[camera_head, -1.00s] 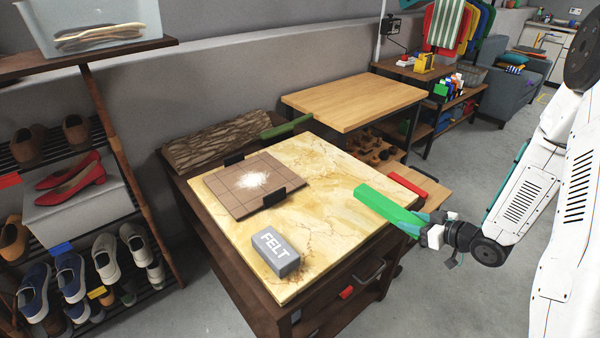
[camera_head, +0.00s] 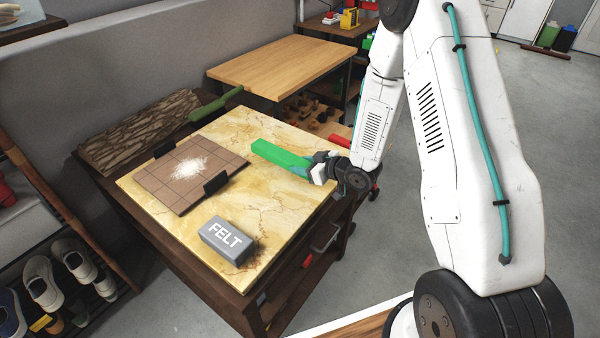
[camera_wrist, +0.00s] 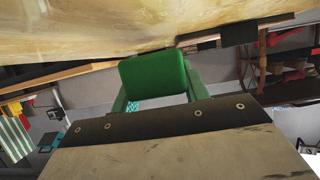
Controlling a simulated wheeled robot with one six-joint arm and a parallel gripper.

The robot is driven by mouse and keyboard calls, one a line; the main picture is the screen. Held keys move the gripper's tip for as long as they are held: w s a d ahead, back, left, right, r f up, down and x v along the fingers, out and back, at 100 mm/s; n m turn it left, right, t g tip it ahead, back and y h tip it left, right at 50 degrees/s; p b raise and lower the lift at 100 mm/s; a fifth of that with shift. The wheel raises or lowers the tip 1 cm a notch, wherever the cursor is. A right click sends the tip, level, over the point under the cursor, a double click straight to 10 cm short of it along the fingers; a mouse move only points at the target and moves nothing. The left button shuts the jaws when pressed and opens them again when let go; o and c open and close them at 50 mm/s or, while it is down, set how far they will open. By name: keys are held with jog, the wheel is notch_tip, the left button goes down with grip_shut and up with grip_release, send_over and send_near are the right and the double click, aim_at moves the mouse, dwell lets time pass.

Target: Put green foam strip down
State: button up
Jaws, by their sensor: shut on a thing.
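The green foam strip (camera_head: 278,155) is a long bright green bar over the right part of the yellow marbled tabletop (camera_head: 285,209). My gripper (camera_head: 310,168) is shut on its right end, and the strip sticks out to the left. In the wrist view the strip (camera_wrist: 153,78) shows as a green block between the fingers, with the marbled surface (camera_wrist: 130,25) along the top of the picture. I cannot tell whether the strip touches the tabletop or hangs just above it.
A grey block marked FELT (camera_head: 227,240) lies at the front of the tabletop. A brown tiled board (camera_head: 165,183) with white powder and dark clamps lies at the left. Bark (camera_head: 140,130) and a dark green object (camera_head: 216,104) lie behind. The tabletop's middle is clear.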

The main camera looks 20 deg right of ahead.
jog(key=shift+w+a, duration=0.35)
jog(key=shift+a, duration=0.25)
jog(key=shift+d+f, duration=0.1)
jog(key=shift+f, duration=1.7)
jog(key=shift+f, duration=0.1)
jog(key=o, duration=1)
